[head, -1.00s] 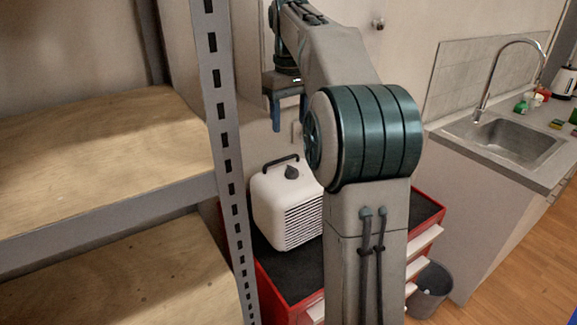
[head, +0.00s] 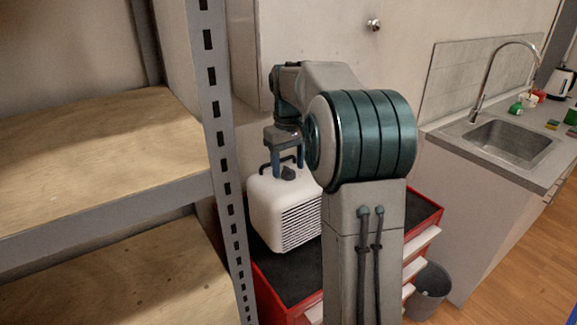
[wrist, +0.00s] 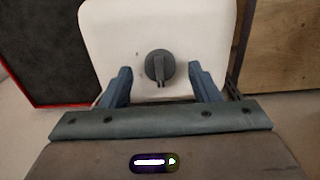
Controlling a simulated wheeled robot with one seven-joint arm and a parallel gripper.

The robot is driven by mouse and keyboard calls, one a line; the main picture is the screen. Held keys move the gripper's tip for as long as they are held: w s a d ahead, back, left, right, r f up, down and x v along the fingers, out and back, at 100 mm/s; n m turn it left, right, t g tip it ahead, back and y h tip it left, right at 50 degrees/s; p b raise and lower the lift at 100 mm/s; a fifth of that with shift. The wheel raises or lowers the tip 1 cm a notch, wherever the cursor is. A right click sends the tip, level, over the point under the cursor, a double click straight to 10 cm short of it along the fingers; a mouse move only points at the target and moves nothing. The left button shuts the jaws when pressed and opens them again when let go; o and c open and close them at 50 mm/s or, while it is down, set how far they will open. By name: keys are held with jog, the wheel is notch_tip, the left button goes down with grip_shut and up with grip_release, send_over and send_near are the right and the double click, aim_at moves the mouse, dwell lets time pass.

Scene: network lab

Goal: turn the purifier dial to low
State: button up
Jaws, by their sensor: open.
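My gripper (head: 287,171) is open just above the purifier. In the wrist view its blue fingers (wrist: 159,80) stand on either side of the dial's line, apart from it. Setting marks are too small to read.
A metal shelf (head: 222,150) with wooden boards stands close on the left. The red tool cabinet (head: 262,290) carries the purifier. A sink counter (head: 515,145) and a grey bin (head: 430,290) are at the right. A wall cabinet (head: 240,60) is behind my arm.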

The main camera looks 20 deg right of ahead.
jog(key=shift+f, duration=0.5)
jog(key=c, duration=1)
